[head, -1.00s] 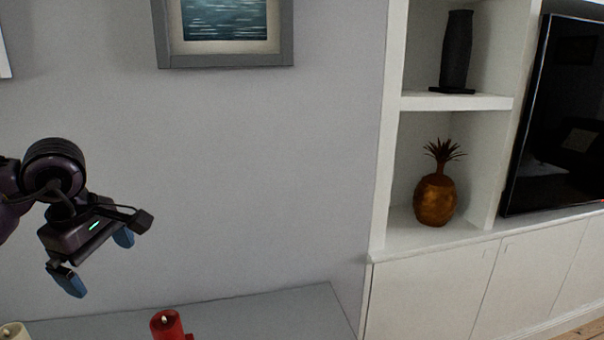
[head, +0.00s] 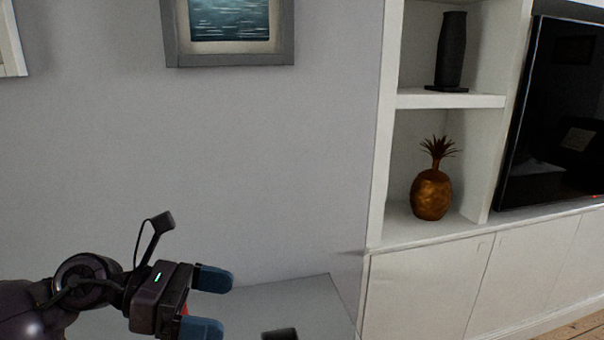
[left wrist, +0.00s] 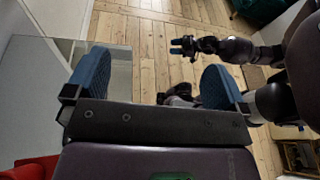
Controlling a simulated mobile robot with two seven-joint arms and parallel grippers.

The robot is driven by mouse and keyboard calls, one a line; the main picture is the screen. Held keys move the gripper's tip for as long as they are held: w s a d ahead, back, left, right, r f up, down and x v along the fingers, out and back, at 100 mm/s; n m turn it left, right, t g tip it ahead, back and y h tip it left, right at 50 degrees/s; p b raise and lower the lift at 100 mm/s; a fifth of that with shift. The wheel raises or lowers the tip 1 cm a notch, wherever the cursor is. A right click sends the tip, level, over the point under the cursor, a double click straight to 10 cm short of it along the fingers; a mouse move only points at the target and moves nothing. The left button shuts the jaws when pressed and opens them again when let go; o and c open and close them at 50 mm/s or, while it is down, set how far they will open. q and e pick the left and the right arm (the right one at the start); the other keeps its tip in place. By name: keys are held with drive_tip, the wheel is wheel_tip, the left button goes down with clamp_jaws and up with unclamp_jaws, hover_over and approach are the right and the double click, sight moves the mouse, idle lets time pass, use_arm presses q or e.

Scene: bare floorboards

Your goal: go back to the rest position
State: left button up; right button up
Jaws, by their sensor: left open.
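My left gripper (head: 212,303) is low at the left of the head view, level and pointing right. Its blue fingers are spread apart with nothing between them. In the left wrist view its two fingers (left wrist: 152,82) stand wide apart over bare floor. My right gripper (left wrist: 183,46) shows small in the left wrist view, with blue tips, above the floorboards; its jaw gap is too small to judge. A dark piece at the head view's bottom edge is cut off.
A grey tabletop (head: 290,300) lies below and behind my left gripper. A red candle is mostly hidden behind that gripper. White shelves at right hold a golden pineapple (head: 431,195) and a dark vase (head: 452,52); a television (head: 560,110) stands beside them. Open floorboards (left wrist: 150,45) show below.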

use_arm(q)
wheel_tip(320, 180, up, 3)
drive_tip(key=w+a+n+t+h, duration=0.2)
drive_tip(key=n+t+h, duration=0.1)
drive_tip(key=n+t, duration=1.2)
drive_tip(key=a+f+n+t+y, duration=0.1)
drive_tip(key=a+f+n+y, duration=0.4)
drive_tip(key=n+y, duration=0.55)
drive_tip(key=a+f+n+t+y, duration=0.1)
drive_tip(key=a+f+n+y, duration=0.5)
drive_tip(key=n, duration=0.7)
drive_tip(key=s+a+f+n+g+y, duration=0.4)
drive_tip(key=s+f+n+g, duration=0.45)
drive_tip(key=f, duration=0.35)
drive_tip(key=s+d+f+n+g+h, duration=0.2)
drive_tip(key=s+f+n+g, duration=0.35)
drive_tip(key=s, duration=0.85)
drive_tip(key=w+f+m+t+b, duration=0.1)
drive_tip(key=w+f+t+b, duration=0.2)
drive_tip(key=f, duration=0.6)
drive_tip(key=w+f+m+t+b, duration=0.1)
drive_tip(key=w+f+t+b, duration=0.2)
drive_tip(key=f, duration=0.6)
drive_tip(key=shift+w+f+t+b, duration=0.3)
drive_tip(key=shift+w+b, duration=0.2)
drive_tip(key=shift+w, duration=0.4)
use_arm(e)
wheel_tip(320, 180, down, 6)
drive_tip(key=shift+a+f, duration=0.15)
drive_tip(key=shift+f, duration=0.05)
